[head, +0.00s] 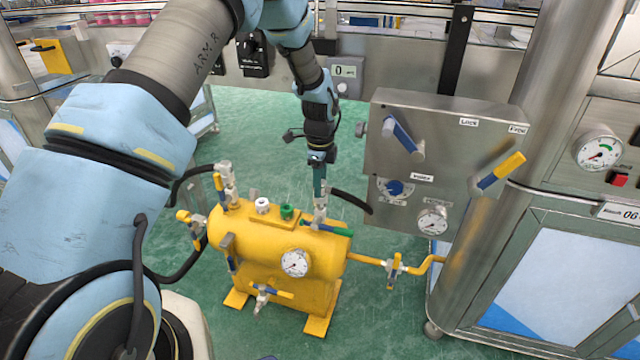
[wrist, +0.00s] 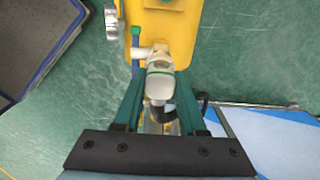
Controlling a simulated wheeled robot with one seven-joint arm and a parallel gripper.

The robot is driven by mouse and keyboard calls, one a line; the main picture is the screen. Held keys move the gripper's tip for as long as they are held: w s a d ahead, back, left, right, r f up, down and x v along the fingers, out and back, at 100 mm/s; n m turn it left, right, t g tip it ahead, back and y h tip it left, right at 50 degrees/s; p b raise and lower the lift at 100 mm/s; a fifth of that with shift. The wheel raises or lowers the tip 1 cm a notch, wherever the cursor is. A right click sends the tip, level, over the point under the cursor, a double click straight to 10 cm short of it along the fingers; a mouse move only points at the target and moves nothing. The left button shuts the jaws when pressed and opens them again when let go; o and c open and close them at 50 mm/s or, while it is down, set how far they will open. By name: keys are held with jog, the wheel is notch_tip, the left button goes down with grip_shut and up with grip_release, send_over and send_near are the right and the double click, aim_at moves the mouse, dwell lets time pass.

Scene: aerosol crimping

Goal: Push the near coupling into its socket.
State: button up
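A yellow tank (head: 265,240) stands on the green floor, with silver hose fittings at both ends of its top. The pale metal coupling (head: 320,214) is on the right end of the tank and has a black hose behind it. In the wrist view the coupling (wrist: 161,83) has a green band and lies between the teal fingers of my gripper (wrist: 161,98). In the head view my gripper (head: 319,190) points down from above, over the coupling. Whether the fingers press on it is unclear, and the socket under it is hidden.
The other fitting (head: 226,180) stands at the tank's left end. A grey panel (head: 440,150) with levers stands to the right. A gauge (head: 295,263) faces front. Open floor lies behind the tank.

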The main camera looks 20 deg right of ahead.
jog(key=o, duration=0.5)
jog(key=shift+o, duration=0.2)
notch_tip(320, 180, up, 11)
dwell(0.3)
jog(key=shift+f, duration=0.1)
jog(key=a+r+n, duration=0.3)
jog(key=a+n, duration=0.2)
jog(key=a, duration=0.4)
jog(key=a+r+n, duration=0.3)
jog(key=a+n, duration=0.3)
jog(key=a, duration=0.4)
jog(key=s+a+r+n+t, duration=0.1)
jog(key=s+a+n, duration=0.55)
jog(key=a, duration=0.25)
jog(key=s+a+r+n+t, duration=0.1)
jog(key=s+a+n, duration=0.4)
jog(key=a+n, duration=0.35)
notch_tip(320, 180, up, 16)
jog(key=p, duration=1.6)
jog(key=shift+w+f+m, duration=0.2)
jog(key=shift+w+m, duration=0.1)
